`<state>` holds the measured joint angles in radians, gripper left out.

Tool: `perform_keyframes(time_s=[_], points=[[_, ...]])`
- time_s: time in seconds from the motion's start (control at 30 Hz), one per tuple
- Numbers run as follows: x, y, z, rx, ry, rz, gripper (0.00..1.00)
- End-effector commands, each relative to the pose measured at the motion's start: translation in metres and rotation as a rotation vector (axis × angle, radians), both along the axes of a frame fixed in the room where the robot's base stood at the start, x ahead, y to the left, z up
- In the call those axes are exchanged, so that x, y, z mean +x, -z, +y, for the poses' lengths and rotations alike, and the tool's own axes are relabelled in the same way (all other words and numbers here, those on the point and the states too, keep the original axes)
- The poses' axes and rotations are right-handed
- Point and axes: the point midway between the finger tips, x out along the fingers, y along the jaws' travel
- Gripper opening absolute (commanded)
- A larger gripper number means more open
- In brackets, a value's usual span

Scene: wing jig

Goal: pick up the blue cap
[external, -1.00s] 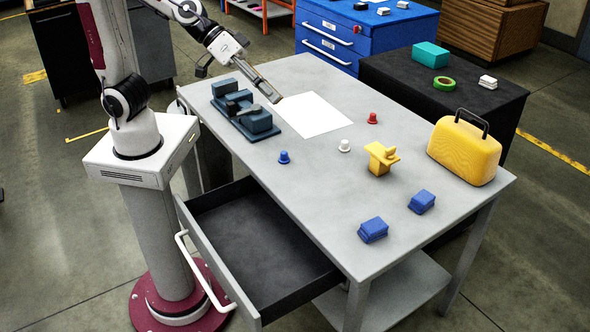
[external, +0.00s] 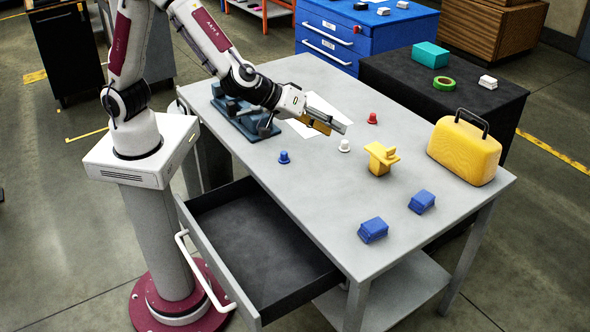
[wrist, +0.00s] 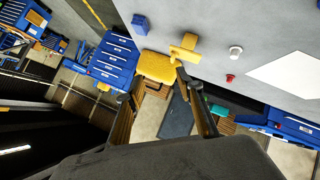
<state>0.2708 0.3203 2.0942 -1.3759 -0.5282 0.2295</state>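The blue cap (external: 284,157) stands on the grey table, left of the white cap (external: 344,146) in the external view. It does not show in the wrist view. My gripper (external: 337,126) is above the table, up and to the right of the blue cap and apart from it. In the wrist view my gripper's fingers (wrist: 160,88) are spread with nothing between them that I can see held; the gripper looks out across the table.
A red cap (external: 372,118), a yellow stand-like part (external: 380,157), a yellow case (external: 464,150) and blue blocks (external: 373,230) share the table (external: 310,205). A dark blue fixture (external: 240,118) and white sheet (external: 327,104) lie behind. The drawer (external: 255,245) is open.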

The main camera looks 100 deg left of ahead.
Motion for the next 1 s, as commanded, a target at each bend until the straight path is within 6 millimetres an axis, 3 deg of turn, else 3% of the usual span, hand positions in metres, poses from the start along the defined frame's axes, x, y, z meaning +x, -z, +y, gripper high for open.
perform_keyframes(time_s=[0.27, 0.47, 0.8, 1.0], points=[[-0.010, 0.059, 0.027, 0.077, -0.216, 0.077, 0.37], [-0.033, 0.098, 0.045, 0.156, -0.372, 0.148, 0.37], [-0.095, 0.154, 0.066, 0.331, -0.621, 0.295, 0.37], [-0.132, 0.173, 0.071, 0.430, -0.737, 0.375, 0.37]])
